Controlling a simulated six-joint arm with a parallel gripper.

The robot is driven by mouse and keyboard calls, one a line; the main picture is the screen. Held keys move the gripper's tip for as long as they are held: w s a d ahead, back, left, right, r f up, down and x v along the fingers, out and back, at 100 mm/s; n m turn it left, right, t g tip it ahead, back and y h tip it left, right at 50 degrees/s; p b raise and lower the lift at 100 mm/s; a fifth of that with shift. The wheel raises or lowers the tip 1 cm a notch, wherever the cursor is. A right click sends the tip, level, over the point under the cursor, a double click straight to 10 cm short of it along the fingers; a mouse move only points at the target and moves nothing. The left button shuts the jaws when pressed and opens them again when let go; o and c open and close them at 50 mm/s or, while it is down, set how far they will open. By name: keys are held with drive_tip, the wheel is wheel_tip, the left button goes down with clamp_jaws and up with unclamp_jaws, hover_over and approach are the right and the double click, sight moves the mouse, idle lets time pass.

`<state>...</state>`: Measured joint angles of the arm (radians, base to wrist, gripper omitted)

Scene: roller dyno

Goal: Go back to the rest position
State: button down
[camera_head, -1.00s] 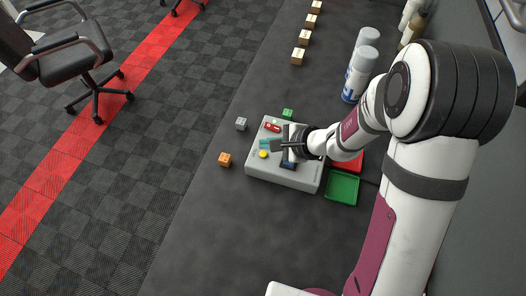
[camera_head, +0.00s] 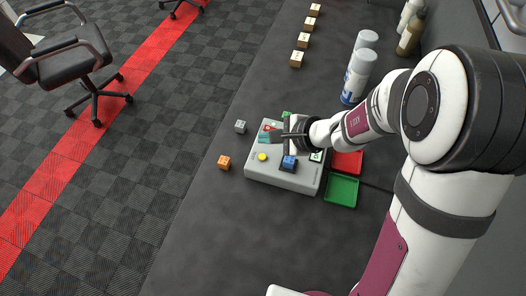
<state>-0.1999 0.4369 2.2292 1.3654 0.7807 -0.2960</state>
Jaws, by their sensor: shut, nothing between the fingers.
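My gripper (camera_head: 287,134) is shut and empty. It hangs over the far part of a light grey box (camera_head: 258,171) on the dark table. The box top carries a yellow round button (camera_head: 262,157), a blue part (camera_head: 288,162), a teal part (camera_head: 264,139) and a red part partly hidden by the gripper. My arm reaches in from the right side of the picture. I cannot tell whether the fingers touch the box.
An orange cube (camera_head: 224,163) and a grey cube (camera_head: 240,127) lie left of the box. A green cube (camera_head: 286,115) is behind it. Red (camera_head: 347,162) and green (camera_head: 341,188) trays sit right. Spray cans (camera_head: 357,76) and wooden blocks (camera_head: 297,59) stand farther back. The front table is clear.

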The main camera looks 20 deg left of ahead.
drive_tip(key=shift+r, duration=0.1)
drive_tip(key=s+d+r+n+g, duration=0.1)
drive_tip(key=s+d+r+n, duration=0.15)
drive_tip(key=s+r, duration=0.35)
drive_tip(key=s+d+r+n+g+h, duration=0.2)
drive_tip(key=s+d+h, duration=0.5)
drive_tip(key=s+d, duration=0.8)
drive_tip(key=shift+s+d+r+n, duration=0.4)
drive_tip(key=shift+s+n, duration=0.4)
drive_tip(key=shift+n, duration=0.45)
